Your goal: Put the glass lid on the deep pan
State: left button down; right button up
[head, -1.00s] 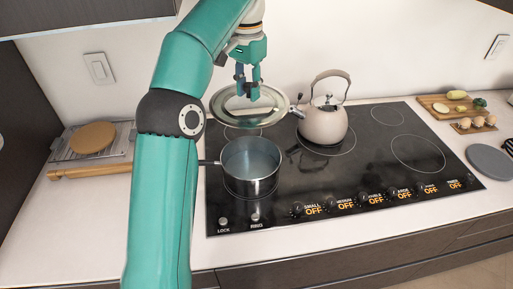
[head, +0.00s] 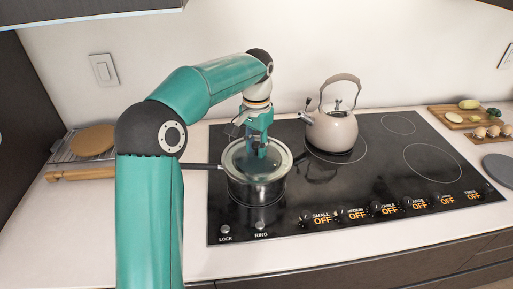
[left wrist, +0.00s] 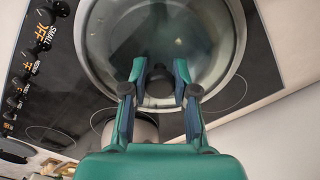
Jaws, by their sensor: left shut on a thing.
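The glass lid (head: 283,158), clear with a metal rim, lies level over the deep pan's opening in the head view. The steel deep pan (head: 257,192) stands on the front left of the hob, its handle pointing left. I cannot tell whether the rims touch or a small gap is left. My left gripper (head: 257,153) points down and is shut on the lid's dark knob. In the left wrist view, the fingers (left wrist: 160,83) sit on both sides of the knob, and the lid (left wrist: 205,30) fills the upper middle. My right gripper is not in view.
A beige kettle (head: 332,130) stands to the right at the back of the black hob (head: 360,185). A rolling pin (head: 80,174) and a round board on a rack (head: 93,140) lie left. Boards with food (head: 470,118) are at far right. The hob's right side is clear.

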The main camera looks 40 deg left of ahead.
aim_at(257, 144)
pick_arm(q)
jog(key=shift+f, duration=0.15)
jog(key=shift+f, duration=0.3)
jog(key=c, duration=0.9)
grip_release()
jog(key=shift+r, duration=0.1)
jog(key=shift+r, duration=0.8)
notch_tip(257, 144, up, 11)
jog(key=p, duration=0.2)
jog(key=shift+p, duration=0.3)
jog(key=shift+d, duration=0.1)
